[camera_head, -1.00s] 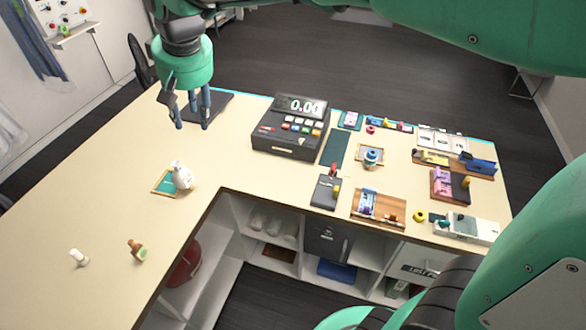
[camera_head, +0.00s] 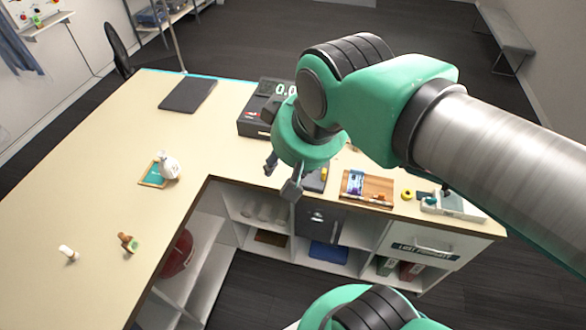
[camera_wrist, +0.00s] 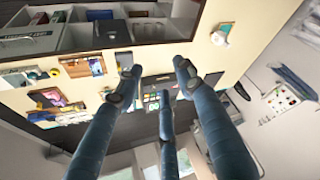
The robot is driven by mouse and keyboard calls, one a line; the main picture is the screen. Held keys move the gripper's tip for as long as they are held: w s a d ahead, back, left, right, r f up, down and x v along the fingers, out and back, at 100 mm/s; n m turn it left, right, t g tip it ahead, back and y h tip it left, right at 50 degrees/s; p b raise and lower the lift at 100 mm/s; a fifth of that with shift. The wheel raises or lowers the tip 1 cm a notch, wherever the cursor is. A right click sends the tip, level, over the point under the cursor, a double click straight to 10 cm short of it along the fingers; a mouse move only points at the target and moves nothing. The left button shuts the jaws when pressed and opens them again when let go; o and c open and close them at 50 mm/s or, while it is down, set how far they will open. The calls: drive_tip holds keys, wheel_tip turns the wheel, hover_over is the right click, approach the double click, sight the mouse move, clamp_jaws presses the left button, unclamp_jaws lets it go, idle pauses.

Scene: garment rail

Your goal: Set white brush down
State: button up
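A small white object (camera_head: 68,252), which may be the white brush, lies on the cream counter (camera_head: 60,190) at the lower left in the head view. It is too small to tell for sure. A brown and green piece (camera_head: 128,243) sits to its right. My gripper (camera_head: 281,177) is far to the right of both, above the counter's front edge near the cash register. The wrist view shows my gripper's fingers (camera_wrist: 157,78) spread apart, with nothing held between them. I cannot make out the small white object in the wrist view.
A white jug-like item (camera_head: 168,165) stands at a green framed tray (camera_head: 151,176). A black pad (camera_head: 188,95) lies at the back. My arm partly hides the register (camera_head: 252,125). A wooden tray (camera_head: 378,190) is at right. The counter's left part is mostly clear.

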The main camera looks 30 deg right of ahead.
drive_tip(key=shift+s+d+f, duration=0.2)
drive_tip(key=shift+s+f, duration=0.15)
drive_tip(key=shift+s, duration=0.15)
drive_tip(key=shift+s+d+f, duration=0.15)
drive_tip(key=shift+s+f, duration=0.15)
drive_tip(key=shift+s, duration=0.2)
drive_tip(key=shift+f, duration=0.1)
wheel_tip(320, 180, down, 14)
drive_tip(key=b, duration=1.4)
